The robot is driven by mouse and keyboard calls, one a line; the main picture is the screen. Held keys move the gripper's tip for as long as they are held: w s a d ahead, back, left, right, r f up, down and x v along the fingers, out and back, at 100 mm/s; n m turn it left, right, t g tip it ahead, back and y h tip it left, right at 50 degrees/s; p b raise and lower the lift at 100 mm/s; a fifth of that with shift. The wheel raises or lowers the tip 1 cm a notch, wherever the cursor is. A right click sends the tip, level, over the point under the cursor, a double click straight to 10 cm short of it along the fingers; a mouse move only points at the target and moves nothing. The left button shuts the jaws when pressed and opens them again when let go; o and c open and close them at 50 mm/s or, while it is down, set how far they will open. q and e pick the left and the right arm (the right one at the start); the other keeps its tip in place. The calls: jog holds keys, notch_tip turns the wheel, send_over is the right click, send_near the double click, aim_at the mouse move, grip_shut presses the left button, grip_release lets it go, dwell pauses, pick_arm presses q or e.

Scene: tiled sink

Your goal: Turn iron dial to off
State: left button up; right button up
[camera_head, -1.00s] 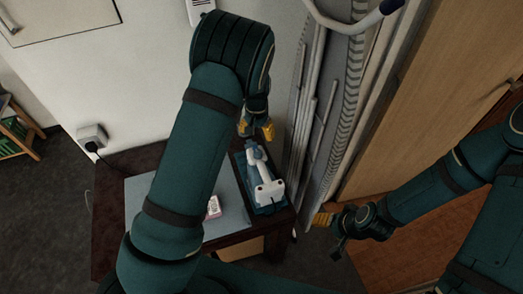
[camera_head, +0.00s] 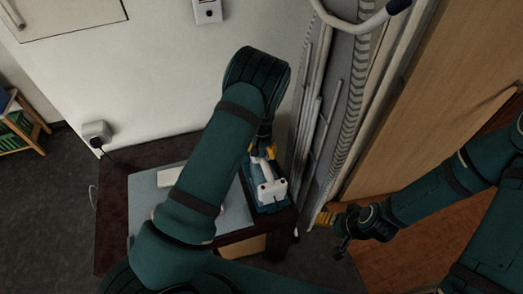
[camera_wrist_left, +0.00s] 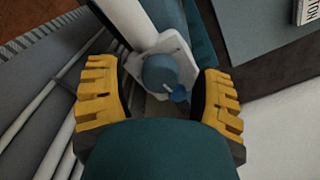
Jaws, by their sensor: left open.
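The iron (camera_head: 270,188) is white and blue and rests on a dark teal base on the small dark table. My left gripper (camera_head: 262,152) is at the iron's far end, its yellow fingers close to it. In the left wrist view the blue round dial (camera_wrist_left: 160,74) sits on the iron's white end plate (camera_wrist_left: 180,50). The open yellow fingers (camera_wrist_left: 160,100) stand on either side of the dial, with a gap to it. My right gripper (camera_head: 325,219) is at the lower right, away from the iron; its finger opening cannot be made out.
The dark table (camera_head: 115,215) carries a grey-blue mat (camera_head: 145,197) with a white item (camera_head: 170,177) on it. A folded metal frame (camera_head: 335,110) leans close on the iron's right. A wall socket with a plug (camera_head: 97,132) is at the left.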

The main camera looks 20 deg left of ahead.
pick_arm(q)
grip_shut()
jog(key=shift+n, duration=0.3)
jog(key=shift+n+b, duration=0.55)
jog(key=shift+n, duration=0.45)
jog(key=n, duration=0.3)
jog(key=shift+n+b, duration=0.3)
jog(key=shift+b, duration=0.1)
jog(key=n, duration=0.3)
jog(key=shift+a+n, duration=0.1)
jog(key=shift+n, duration=2.1)
grip_release()
